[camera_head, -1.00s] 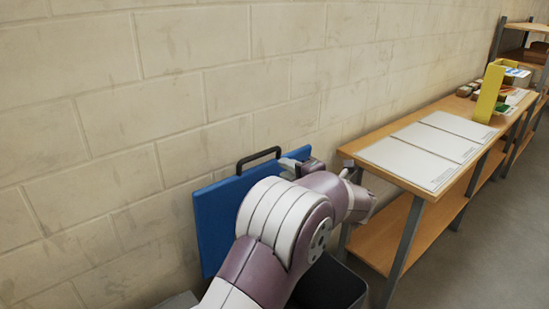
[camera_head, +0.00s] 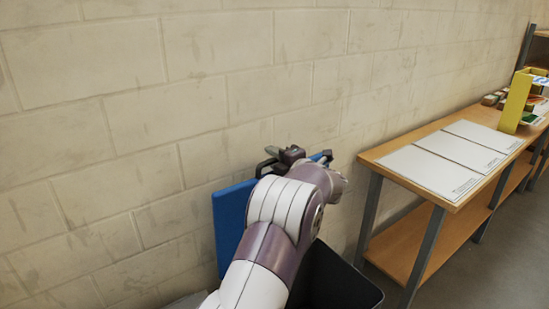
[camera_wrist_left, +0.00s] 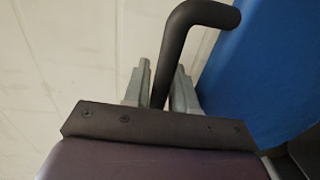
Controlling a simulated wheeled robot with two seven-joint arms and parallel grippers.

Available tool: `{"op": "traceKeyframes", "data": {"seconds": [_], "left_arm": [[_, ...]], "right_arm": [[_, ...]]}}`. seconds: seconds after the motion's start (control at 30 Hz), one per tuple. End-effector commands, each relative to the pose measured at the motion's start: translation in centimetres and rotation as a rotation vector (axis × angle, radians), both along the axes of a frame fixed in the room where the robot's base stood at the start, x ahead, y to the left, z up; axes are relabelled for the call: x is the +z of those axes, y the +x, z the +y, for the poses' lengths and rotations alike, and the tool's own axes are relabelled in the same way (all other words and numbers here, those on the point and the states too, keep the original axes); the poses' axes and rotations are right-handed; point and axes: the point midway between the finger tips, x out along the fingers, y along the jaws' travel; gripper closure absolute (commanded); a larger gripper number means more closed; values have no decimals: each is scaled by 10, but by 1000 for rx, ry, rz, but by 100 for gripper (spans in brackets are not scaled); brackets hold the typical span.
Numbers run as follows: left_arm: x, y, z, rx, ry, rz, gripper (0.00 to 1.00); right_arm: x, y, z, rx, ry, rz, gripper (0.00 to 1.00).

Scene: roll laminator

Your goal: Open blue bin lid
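The blue bin lid (camera_head: 228,228) stands steeply upright near the block wall, behind the dark bin (camera_head: 340,280); it also fills the right of the left wrist view (camera_wrist_left: 265,75). Its black handle (camera_head: 262,166) sticks up from the top edge. My left gripper (camera_head: 290,153) is at the right end of the handle, and my arm hides much of the lid and bin. In the left wrist view one leg of the handle (camera_wrist_left: 180,45) runs between the two grey fingers of the gripper (camera_wrist_left: 162,82). Contact is unclear. My right gripper is out of view.
A wooden table (camera_head: 385,157) with white sheets (camera_head: 432,172) on top and a lower shelf stands right of the bin. A yellow stand (camera_head: 515,102) is farther back on it. The block wall (camera_head: 110,130) is close behind the lid. Grey floor is clear at lower right.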

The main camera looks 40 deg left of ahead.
Motion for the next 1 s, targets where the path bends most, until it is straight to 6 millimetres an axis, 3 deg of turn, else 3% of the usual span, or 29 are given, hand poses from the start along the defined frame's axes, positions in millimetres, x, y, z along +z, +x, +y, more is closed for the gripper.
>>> {"op": "traceKeyframes", "data": {"seconds": [0.03, 0.07, 0.1, 0.13, 0.27, 0.37, 0.6, 0.7, 0.83, 1.0], "left_arm": [[0, 0, 0, 0, 0, 0, 74], [0, 0, 0, 0, 0, 0, 80], [0, 0, 0, 0, 0, 0, 93], [0, 0, 0, 0, 0, 0, 100], [0, 0, -1, 0, 0, 0, 100], [-6, -1, -7, -1, 16, -4, 100], [-25, -16, -63, -3, 158, -45, 100], [-27, -23, -83, -3, 215, -63, 100], [-26, -28, -100, -2, 260, -75, 100], [-22, -30, -104, 0, 274, -79, 100]], "right_arm": [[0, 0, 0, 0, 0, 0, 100], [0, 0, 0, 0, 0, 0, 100], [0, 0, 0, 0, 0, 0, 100], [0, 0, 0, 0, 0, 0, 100], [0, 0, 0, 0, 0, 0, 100], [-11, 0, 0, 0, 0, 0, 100], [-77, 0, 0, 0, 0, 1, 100], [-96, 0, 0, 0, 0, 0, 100], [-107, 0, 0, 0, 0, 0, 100], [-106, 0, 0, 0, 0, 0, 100]]}}
